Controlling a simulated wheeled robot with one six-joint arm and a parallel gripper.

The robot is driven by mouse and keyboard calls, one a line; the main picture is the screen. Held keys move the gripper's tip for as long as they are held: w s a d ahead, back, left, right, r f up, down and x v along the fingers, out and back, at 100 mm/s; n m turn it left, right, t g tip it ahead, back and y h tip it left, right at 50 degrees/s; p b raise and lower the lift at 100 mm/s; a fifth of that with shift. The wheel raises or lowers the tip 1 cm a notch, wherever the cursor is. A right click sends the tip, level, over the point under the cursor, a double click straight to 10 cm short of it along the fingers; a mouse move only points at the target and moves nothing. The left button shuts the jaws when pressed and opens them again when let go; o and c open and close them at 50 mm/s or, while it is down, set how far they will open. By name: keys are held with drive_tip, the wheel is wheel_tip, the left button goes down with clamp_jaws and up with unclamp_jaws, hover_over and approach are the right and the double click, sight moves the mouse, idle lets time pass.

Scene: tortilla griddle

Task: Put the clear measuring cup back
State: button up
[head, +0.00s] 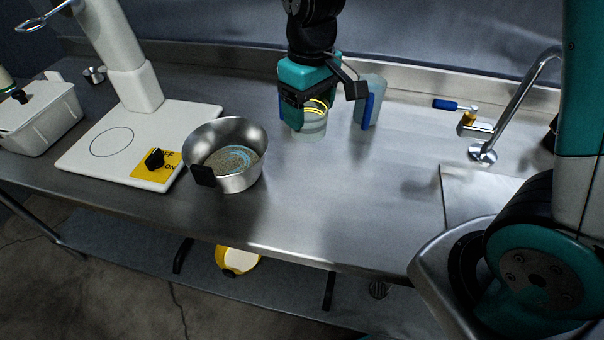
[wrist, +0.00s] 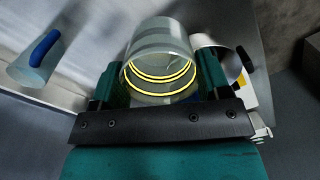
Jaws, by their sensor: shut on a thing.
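The clear measuring cup (head: 313,128) with yellow rings is between the fingers of my gripper (head: 315,104), at the back middle of the steel counter. My gripper is shut on it. The wrist view shows the cup (wrist: 160,48) with its round mouth towards the camera, a finger on each side of it (wrist: 158,82). The cup is upright in the head view. I cannot tell whether its base touches the counter. My gripper hides part of its upper side.
A clear cup with a blue handle (head: 374,90) stands close to the right of my gripper. A steel pan (head: 255,165) stands front left, beside a white hot plate (head: 95,135). The counter's front middle is clear.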

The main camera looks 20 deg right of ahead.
wheel_tip(320, 180, down, 19)
drive_tip(key=shift+d+r+p, duration=0.1)
drive_tip(key=shift+p, duration=1.1)
drive_tip(key=shift+f, duration=0.2)
drive_tip(key=o, duration=1)
drive_tip(key=shift+o, duration=0.2)
wheel_tip(320, 180, up, 12)
drive_tip(key=b, duration=0.3)
drive_tip(key=s+a+r+n+y, duration=0.1)
drive_tip(key=s+a+r+y, duration=0.1)
drive_tip(key=s+r, duration=0.5)
drive_tip(key=s+a+r+n+y, duration=0.1)
drive_tip(key=s+a+r+y, duration=0.1)
drive_tip(key=s+r, duration=0.6)
drive_tip(key=s, duration=0.3)
drive_tip(key=shift+s+a+r+p, duration=0.2)
drive_tip(key=shift+s+a+p, duration=0.1)
drive_tip(key=shift+s+a, duration=0.05)
